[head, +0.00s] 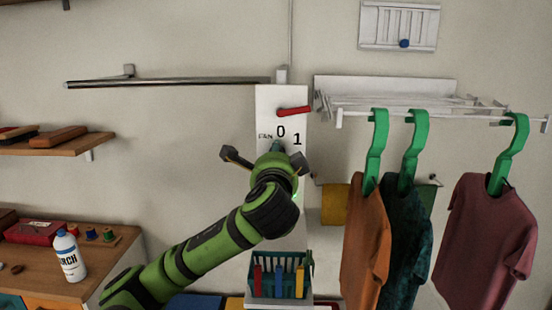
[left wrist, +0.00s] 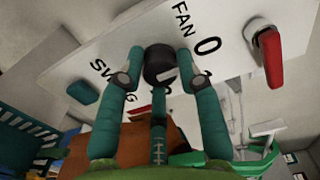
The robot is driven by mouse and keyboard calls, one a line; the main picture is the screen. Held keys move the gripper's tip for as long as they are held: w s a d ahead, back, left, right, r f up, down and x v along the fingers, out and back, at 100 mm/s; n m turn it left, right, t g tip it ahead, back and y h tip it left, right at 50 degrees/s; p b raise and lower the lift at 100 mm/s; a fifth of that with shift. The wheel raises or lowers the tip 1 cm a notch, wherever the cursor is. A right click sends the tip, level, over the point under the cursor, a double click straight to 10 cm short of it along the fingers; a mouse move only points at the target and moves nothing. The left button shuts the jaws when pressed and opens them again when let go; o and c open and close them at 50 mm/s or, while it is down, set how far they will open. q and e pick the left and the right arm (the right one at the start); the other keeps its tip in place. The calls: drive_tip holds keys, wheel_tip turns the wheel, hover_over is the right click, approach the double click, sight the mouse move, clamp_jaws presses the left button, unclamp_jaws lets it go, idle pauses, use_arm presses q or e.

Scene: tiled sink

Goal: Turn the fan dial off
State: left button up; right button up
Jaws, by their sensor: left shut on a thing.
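A white wall panel (head: 268,105) carries the word FAN and the numerals 0 and 1. In the left wrist view the fan dial (left wrist: 159,66) is a round black knob with a pale mark, near the FAN and 0 lettering. My left gripper (left wrist: 160,58) has its two teal fingers on either side of this knob and is shut on it. In the head view my green left arm and wrist hide the dial and most of the gripper (head: 277,147). Which numeral the dial points to I cannot tell. My right gripper is out of view.
A red lever (head: 293,111) sticks out of the panel's upper part. A drying rack (head: 400,100) with shirts on green hangers stands to the right. A metal rail (head: 170,82) is at the left. A basket (head: 279,285) sits below.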

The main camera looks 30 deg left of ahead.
use_arm(q)
drive_tip(key=o, duration=1.2)
drive_tip(key=shift+c, duration=0.2)
drive_tip(key=shift+w+d, duration=0.1)
drive_tip(key=shift+w, duration=0.05)
drive_tip(key=v, duration=1.2)
